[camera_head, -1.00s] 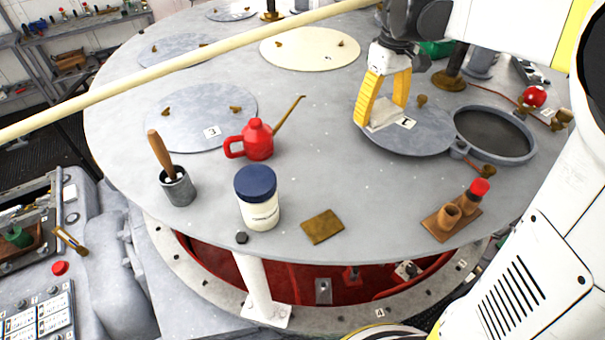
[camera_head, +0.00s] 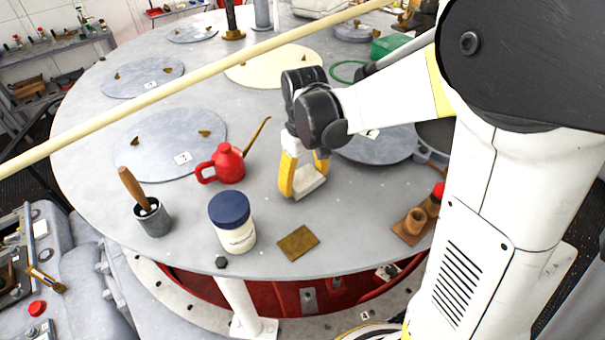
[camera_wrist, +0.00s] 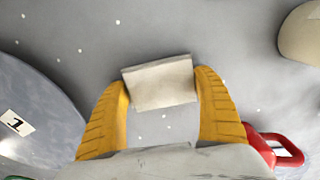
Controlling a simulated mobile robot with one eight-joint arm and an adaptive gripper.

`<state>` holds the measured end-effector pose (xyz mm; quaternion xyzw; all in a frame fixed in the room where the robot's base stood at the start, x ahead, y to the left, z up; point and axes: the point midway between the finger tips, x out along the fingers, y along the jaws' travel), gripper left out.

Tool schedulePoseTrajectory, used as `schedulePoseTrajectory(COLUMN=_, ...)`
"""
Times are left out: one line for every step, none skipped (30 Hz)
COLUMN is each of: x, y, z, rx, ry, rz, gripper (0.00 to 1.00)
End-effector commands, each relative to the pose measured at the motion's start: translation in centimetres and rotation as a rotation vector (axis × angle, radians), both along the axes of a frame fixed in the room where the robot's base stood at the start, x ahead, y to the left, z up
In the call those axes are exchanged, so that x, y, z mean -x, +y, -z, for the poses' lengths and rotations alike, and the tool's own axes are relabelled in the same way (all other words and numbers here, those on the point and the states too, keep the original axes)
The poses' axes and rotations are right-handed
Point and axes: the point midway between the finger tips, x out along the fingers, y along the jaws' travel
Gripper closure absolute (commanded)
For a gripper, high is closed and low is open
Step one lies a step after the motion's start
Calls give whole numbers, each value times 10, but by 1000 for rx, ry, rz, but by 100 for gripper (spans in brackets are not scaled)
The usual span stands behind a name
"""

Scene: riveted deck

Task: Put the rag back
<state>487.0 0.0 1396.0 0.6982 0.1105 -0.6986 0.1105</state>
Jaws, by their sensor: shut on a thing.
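The rag (camera_head: 311,185) is a small off-white, folded-looking pad. It also shows in the wrist view (camera_wrist: 160,83), clamped between two yellow fingertips. My gripper (camera_head: 303,188) is shut on it and points down over the grey round table (camera_head: 330,220), right of the red oil can and behind the brown square pad. I cannot tell the exact gap between the rag and the tabletop. In the wrist view my gripper (camera_wrist: 160,85) has bare grey table beneath the rag.
Nearby stand a red oil can (camera_head: 225,165), a blue-lidded jar (camera_head: 232,225), a brown pad (camera_head: 298,243), a brush in a grey cup (camera_head: 153,218) and a brown wooden holder (camera_head: 412,228). A pale pole (camera_head: 150,95) crosses the view. Plate 1 (camera_head: 375,148) lies behind right.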

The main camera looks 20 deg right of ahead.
Motion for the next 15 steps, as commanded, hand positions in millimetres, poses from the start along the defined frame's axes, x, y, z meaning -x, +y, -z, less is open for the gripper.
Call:
schedulePoseTrajectory(x=0, y=0, z=2, rx=0, ry=0, rz=0, gripper=50)
schedulePoseTrajectory(x=0, y=0, z=3, rx=0, ry=0, rz=0, gripper=50)
schedulePoseTrajectory(x=0, y=0, z=3, rx=0, ry=0, rz=0, gripper=50)
schedulePoseTrajectory(x=0, y=0, z=3, rx=0, ry=0, rz=0, gripper=50)
schedulePoseTrajectory(x=0, y=0, z=3, rx=0, ry=0, rz=0, gripper=50)
schedulePoseTrajectory(x=0, y=0, z=3, rx=0, ry=0, rz=0, gripper=50)
schedulePoseTrajectory(x=0, y=0, z=3, rx=0, ry=0, rz=0, gripper=50)
schedulePoseTrajectory(x=0, y=0, z=3, rx=0, ry=0, rz=0, gripper=50)
schedulePoseTrajectory(x=0, y=0, z=4, rx=0, ry=0, rz=0, gripper=50)
schedulePoseTrajectory(x=0, y=0, z=5, rx=0, ry=0, rz=0, gripper=50)
schedulePoseTrajectory(x=0, y=0, z=6, rx=0, ry=0, rz=0, gripper=50)
schedulePoseTrajectory(x=0, y=0, z=7, rx=0, ry=0, rz=0, gripper=50)
schedulePoseTrajectory(x=0, y=0, z=7, rx=0, ry=0, rz=0, gripper=16)
schedulePoseTrajectory(x=0, y=0, z=6, rx=0, ry=0, rz=0, gripper=7)
schedulePoseTrajectory(x=0, y=0, z=6, rx=0, ry=0, rz=0, gripper=0)
